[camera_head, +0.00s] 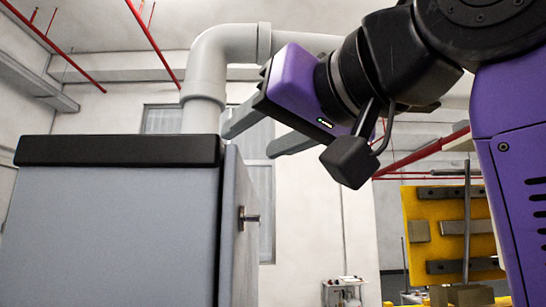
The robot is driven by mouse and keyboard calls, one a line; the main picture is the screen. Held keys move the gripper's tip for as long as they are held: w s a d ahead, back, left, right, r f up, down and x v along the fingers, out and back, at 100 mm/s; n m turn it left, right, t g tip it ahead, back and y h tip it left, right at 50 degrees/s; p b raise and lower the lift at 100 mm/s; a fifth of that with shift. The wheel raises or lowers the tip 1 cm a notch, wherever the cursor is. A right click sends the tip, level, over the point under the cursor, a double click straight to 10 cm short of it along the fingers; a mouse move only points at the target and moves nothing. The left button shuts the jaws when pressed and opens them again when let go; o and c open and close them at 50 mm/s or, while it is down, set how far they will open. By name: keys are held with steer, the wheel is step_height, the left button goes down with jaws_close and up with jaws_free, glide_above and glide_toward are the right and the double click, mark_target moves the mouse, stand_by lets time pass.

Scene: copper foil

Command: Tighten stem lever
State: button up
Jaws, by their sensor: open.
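A small metal stem with a knob-like end (249,217) sticks out of the right side of a tall grey cabinet (115,235). I cannot tell for sure whether this is the stem lever, and no other lever shows clearly. My gripper (250,140) is purple and black, with two grey fingers pointing to the lower left. The fingers are spread apart with nothing between them. In the picture the gripper is above and to the right of the metal stem, near the cabinet's top right corner, and apart from the stem.
A thick grey pipe (204,95) rises behind the cabinet's black top (120,150) and bends right, behind my gripper. A yellow panel with grey bars (450,225) stands at the right. A small white cart (343,291) is low in the background. Red pipes run overhead.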

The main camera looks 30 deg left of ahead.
steer(key=p+x, duration=0.2)
steer(key=x, duration=0.5)
steer(key=shift+c, duration=0.2)
jaws_close()
steer(key=shift+d, duration=0.1)
steer(key=shift+w, duration=0.15)
stand_by(1.0)
